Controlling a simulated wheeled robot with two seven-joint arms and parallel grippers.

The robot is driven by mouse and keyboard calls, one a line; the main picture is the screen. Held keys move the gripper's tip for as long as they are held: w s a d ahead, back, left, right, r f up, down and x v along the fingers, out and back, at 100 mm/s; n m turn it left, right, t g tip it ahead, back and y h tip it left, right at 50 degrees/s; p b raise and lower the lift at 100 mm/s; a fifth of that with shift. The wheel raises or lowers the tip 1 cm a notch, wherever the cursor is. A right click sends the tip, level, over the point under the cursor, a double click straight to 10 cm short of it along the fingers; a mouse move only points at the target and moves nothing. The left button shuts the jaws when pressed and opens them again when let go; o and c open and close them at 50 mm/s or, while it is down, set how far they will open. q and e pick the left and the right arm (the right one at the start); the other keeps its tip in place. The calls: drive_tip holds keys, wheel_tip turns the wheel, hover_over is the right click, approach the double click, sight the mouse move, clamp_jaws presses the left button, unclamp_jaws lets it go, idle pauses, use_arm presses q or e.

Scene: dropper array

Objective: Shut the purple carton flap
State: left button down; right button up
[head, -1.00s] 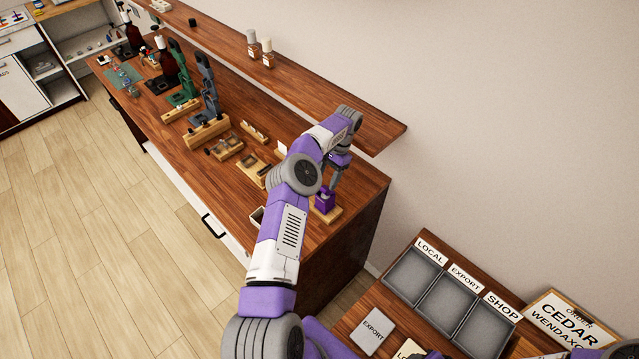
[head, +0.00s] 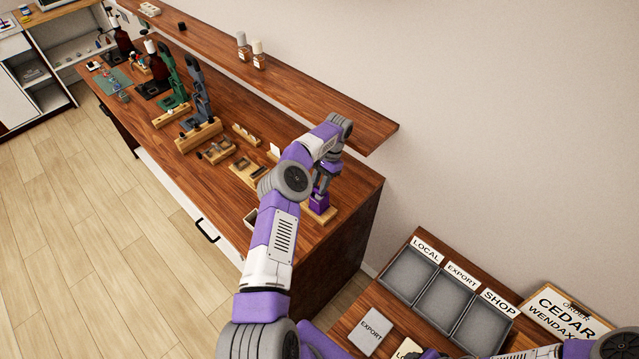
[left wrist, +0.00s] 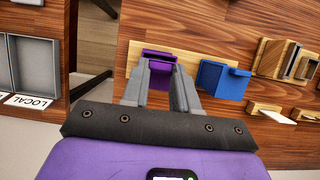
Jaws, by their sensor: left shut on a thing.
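The purple carton (head: 319,203) stands on a light wooden base (head: 331,215) near the right end of the long wooden counter. It also shows in the left wrist view (left wrist: 159,55), beyond my fingers. My left gripper (head: 321,190) reaches down to the carton from above. In the left wrist view my left gripper (left wrist: 162,66) has its two fingertips at the carton's sides, with purple between them, and is shut on it. The fingers hide part of the carton, and I cannot tell how far its flap stands open.
A blue carton (left wrist: 222,79) sits close beside the purple one in the left wrist view. A shelf (head: 300,95) runs above the counter. Wooden holders (head: 248,172) stand along the counter. A grey three-part tray (head: 442,300) lies at lower right.

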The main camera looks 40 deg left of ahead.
use_arm(q)
drive_tip(key=shift+s+a+t, duration=0.1)
drive_tip(key=shift+s+t, duration=0.1)
drive_tip(key=shift+t, duration=0.1)
use_arm(e)
drive_tip(key=shift+f, duration=0.25)
use_arm(q)
drive_tip(key=shift+s+f+t+b, duration=0.1)
drive_tip(key=shift+s+t+b, duration=0.05)
drive_tip(key=shift+t+b, duration=0.3)
drive_tip(key=shift+s+f+t+b, duration=0.3)
drive_tip(key=shift+t+b, duration=0.25)
drive_tip(key=shift+b, duration=0.25)
drive_tip(key=t+b, duration=0.1)
drive_tip(key=b, duration=0.1)
drive_tip(key=s+f+t+b, duration=0.1)
drive_tip(key=t+b, duration=0.1)
drive_tip(key=b, duration=0.1)
drive_tip(key=shift+s+f, duration=0.1)
use_arm(e)
wheel_tip(320, 180, down, 7)
use_arm(q)
drive_tip(key=c, duration=0.8)
unclamp_jaws()
drive_tip(key=shift+h, duration=0.3)
drive_tip(key=shift+c, duration=0.2)
use_arm(e)
drive_tip(key=shift+r, duration=0.1)
